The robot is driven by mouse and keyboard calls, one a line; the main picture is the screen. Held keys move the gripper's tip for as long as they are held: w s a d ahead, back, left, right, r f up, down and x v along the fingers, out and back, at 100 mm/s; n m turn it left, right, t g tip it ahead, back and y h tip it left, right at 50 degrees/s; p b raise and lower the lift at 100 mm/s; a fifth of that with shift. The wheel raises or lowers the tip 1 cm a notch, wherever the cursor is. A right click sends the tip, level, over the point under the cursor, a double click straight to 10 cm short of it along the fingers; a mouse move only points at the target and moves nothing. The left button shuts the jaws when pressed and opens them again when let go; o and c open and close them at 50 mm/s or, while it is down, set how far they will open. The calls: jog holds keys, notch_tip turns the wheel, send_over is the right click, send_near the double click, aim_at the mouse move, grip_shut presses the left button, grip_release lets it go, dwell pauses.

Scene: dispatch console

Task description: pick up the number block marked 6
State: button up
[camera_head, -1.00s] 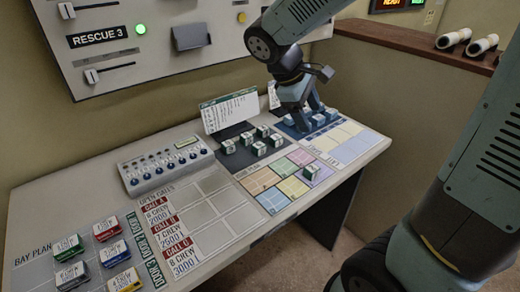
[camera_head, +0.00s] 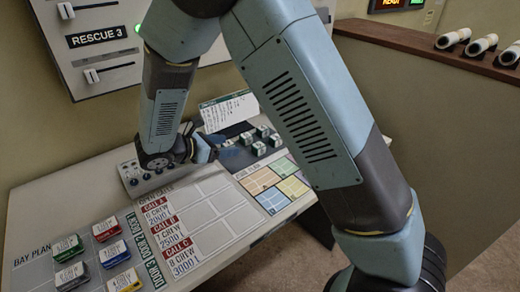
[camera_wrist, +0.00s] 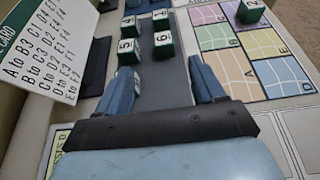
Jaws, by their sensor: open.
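The number block marked 6 (camera_wrist: 163,43) is a green and white cube on a dark strip in the wrist view, just beyond the gap between my fingertips. In the head view it appears to be the front-left block (camera_head: 258,149) of the visible cluster. Block 5 (camera_wrist: 128,50) stands close beyond the left fingertip. Blocks 4 (camera_wrist: 128,28) and 1 (camera_wrist: 162,20) stand behind 5 and 6.
Block 2 (camera_wrist: 250,11) sits on the coloured map (camera_wrist: 215,37). A printed card (camera_wrist: 45,45) stands close on the left. A knobbed panel (camera_head: 135,180) lies beneath my wrist in the head view. Coloured bay blocks (camera_head: 110,255) are at the front left.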

jog(key=shift+w+f, duration=0.1)
jog(key=shift+f, duration=0.1)
send_near(257, 146)
jog(key=x, duration=0.4)
jog(key=shift+w+f, duration=0.1)
jog(key=shift+w, duration=0.35)
jog(key=shift+s+x, duration=0.2)
jog(key=shift+x, duration=2.85)
jog(key=shift+d, duration=0.1)
jog(key=c, duration=1)
jog(key=shift+c, duration=0.2)
